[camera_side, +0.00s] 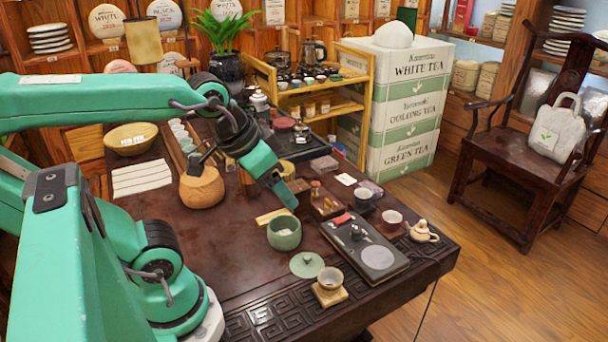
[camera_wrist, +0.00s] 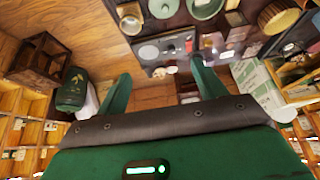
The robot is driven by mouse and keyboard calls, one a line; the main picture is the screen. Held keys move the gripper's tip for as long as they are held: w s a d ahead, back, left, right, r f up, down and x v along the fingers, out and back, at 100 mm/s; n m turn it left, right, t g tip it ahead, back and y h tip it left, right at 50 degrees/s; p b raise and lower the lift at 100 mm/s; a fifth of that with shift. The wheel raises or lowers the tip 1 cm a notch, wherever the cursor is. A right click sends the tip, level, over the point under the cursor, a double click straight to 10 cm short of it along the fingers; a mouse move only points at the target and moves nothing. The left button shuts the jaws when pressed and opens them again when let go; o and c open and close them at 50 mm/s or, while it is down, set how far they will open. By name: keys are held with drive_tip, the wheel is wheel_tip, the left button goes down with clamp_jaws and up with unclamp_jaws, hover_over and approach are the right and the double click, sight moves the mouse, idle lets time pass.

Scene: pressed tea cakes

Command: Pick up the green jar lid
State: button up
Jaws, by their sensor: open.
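The green jar lid (camera_side: 307,265) lies flat on the dark tea table in the side view, pale green with a small knob. It shows at the top edge of the wrist view (camera_wrist: 164,8). The open green jar (camera_side: 284,233) stands just behind and left of it; the wrist view (camera_wrist: 205,8) cuts it off at the top. My gripper (camera_side: 287,194) is above the table, beyond the jar and apart from the lid. In the wrist view (camera_wrist: 163,80) its two fingers are spread with nothing between them.
A cup on a wooden stand (camera_side: 330,286) is close in front of the lid. A dark tea tray (camera_side: 378,262) lies to the right, with a small teapot (camera_side: 423,232) beyond it. A round wooden pot (camera_side: 202,187) stands left of my gripper. Bare table lies left of the lid.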

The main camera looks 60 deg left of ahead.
drive_tip(key=g, duration=0.5)
hover_over(307, 257)
drive_tip(key=f, duration=1.5)
drive_tip(key=shift+s, duration=0.2)
drive_tip(key=shift+w+a+f+g, duration=0.1)
drive_tip(key=shift+a+f+g, duration=0.15)
drive_tip(key=shift+f, duration=0.55)
drive_tip(key=shift+d+f, duration=0.1)
drive_tip(key=shift+f, duration=1.2)
drive_tip(key=shift+d+f, duration=0.1)
drive_tip(key=shift+f, duration=2.5)
